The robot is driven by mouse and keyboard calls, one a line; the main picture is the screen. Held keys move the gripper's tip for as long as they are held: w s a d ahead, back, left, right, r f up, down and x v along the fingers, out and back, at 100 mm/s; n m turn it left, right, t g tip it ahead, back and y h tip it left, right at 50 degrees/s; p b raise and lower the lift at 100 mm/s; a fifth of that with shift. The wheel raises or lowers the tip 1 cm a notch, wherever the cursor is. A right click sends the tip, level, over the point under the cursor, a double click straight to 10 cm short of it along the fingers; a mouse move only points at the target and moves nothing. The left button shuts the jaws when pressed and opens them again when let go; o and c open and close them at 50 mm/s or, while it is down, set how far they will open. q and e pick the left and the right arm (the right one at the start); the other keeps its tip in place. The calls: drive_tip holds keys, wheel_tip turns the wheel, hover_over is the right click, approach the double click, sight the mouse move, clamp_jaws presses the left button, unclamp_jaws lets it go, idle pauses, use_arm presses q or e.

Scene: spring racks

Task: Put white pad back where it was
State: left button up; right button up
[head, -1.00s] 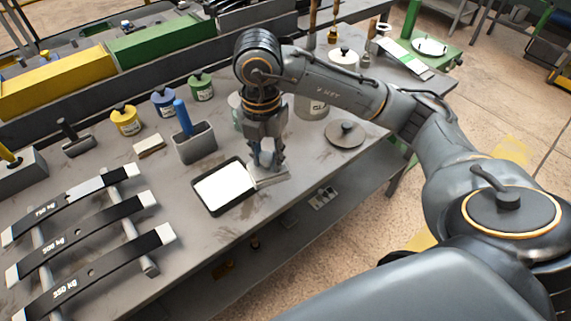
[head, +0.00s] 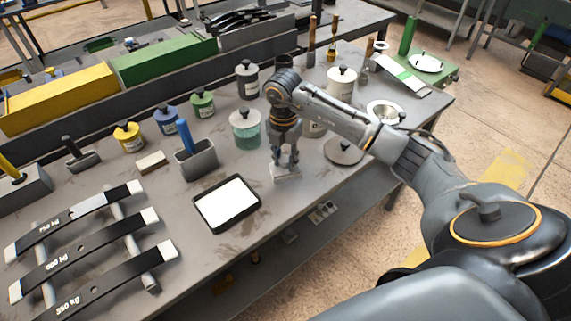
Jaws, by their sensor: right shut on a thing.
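My right gripper (head: 285,164) points down over the bench, right of the black tray. It is shut on a small, pale, flat block, which looks like the white pad (head: 287,174). The fingers partly hide the pad; I cannot tell whether it touches the bench top. The black tray (head: 206,221) lies flat at the bench's front edge with a white sheet-like surface (head: 227,203) inside it. My left gripper is not in view.
A grey holder with a blue handle (head: 196,161) stands left of the gripper. A green-filled jar (head: 245,130) stands behind it, and a round lid (head: 343,152) lies to its right. Leaf springs (head: 90,262) rest on a rack at left. Bare bench surrounds the tray.

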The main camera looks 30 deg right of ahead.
sight(285, 167)
wheel_tip(285, 167, down, 3)
drive_tip(key=shift+w+d+f+p, duration=0.1)
drive_tip(key=shift+p, duration=0.75)
drive_tip(key=shift+f, duration=0.2)
drive_tip(key=shift+f, duration=0.2)
drive_tip(key=o, duration=1)
drive_tip(key=shift+r, duration=0.15)
